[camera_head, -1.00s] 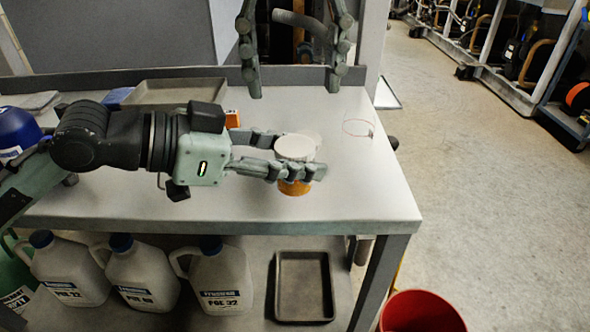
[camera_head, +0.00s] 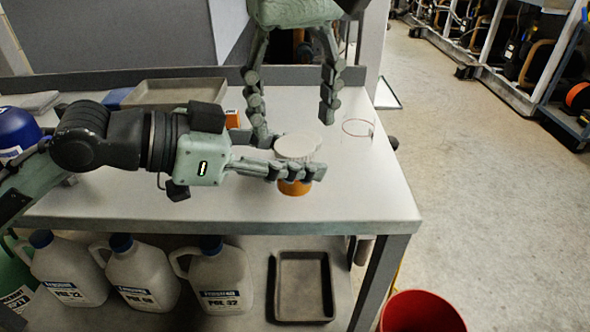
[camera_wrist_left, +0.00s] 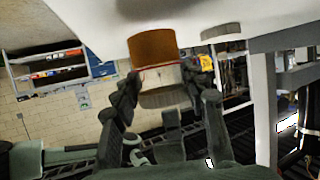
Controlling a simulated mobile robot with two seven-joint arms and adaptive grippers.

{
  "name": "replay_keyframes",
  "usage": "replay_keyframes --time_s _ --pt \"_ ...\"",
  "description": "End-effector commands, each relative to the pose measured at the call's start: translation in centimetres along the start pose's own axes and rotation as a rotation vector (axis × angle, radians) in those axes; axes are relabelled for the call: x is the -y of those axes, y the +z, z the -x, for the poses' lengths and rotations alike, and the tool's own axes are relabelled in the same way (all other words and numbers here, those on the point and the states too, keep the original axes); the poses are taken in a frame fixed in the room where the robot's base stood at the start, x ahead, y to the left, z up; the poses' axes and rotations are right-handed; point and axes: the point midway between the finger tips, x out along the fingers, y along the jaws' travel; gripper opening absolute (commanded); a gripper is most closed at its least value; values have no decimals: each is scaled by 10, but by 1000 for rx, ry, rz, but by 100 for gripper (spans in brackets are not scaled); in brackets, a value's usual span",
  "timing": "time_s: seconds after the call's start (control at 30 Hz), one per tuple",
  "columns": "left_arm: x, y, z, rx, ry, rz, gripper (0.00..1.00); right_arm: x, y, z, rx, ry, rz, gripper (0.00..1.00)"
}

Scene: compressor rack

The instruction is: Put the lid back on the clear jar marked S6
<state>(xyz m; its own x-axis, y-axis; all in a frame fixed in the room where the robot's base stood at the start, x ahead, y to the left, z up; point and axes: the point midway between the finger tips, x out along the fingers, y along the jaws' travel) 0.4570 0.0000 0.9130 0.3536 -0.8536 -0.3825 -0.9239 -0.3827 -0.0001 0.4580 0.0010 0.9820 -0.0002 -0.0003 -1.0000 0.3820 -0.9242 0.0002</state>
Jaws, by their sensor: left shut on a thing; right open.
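A clear jar with amber contents (camera_head: 294,188) stands between the fingers of my left gripper (camera_head: 300,160), which is shut on it. A flat white lid (camera_head: 294,146) shows directly above it. The left wrist view, upside down, shows the amber part (camera_wrist_left: 152,47), a red line and the pale lid (camera_wrist_left: 164,98) between my fingertips. A whitish ribbed shape shows behind the lid's right side, partly hidden. My right gripper (camera_head: 292,125) is open, pointing down, its fingers near the lid. A clear jar with a red ring (camera_head: 357,128) stands further back right. I cannot read an S6 mark.
A blue container (camera_head: 18,130) stands at the left. Jugs and a dark tray (camera_head: 303,285) are on the lower shelf. The table's front right is clear.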

Motion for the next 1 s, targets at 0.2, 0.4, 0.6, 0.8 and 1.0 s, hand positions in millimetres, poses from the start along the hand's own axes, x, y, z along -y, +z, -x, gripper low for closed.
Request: replay_keyframes --time_s 0.2,0.4,0.6,0.8,1.0 --pt "0 0 0 1 0 0 0 0 0 -26 0 1 0 62" --pt "0 0 0 1 0 0 0 0 0 -33 0 0 -1 62" --pt "0 0 0 1 0 0 0 0 0 -33 0 0 -1 62" --pt "0 0 0 1 0 0 0 0 0 -32 0 0 -1 38" --pt "0 0 0 1 0 0 0 0 0 -32 0 -1 0 13"
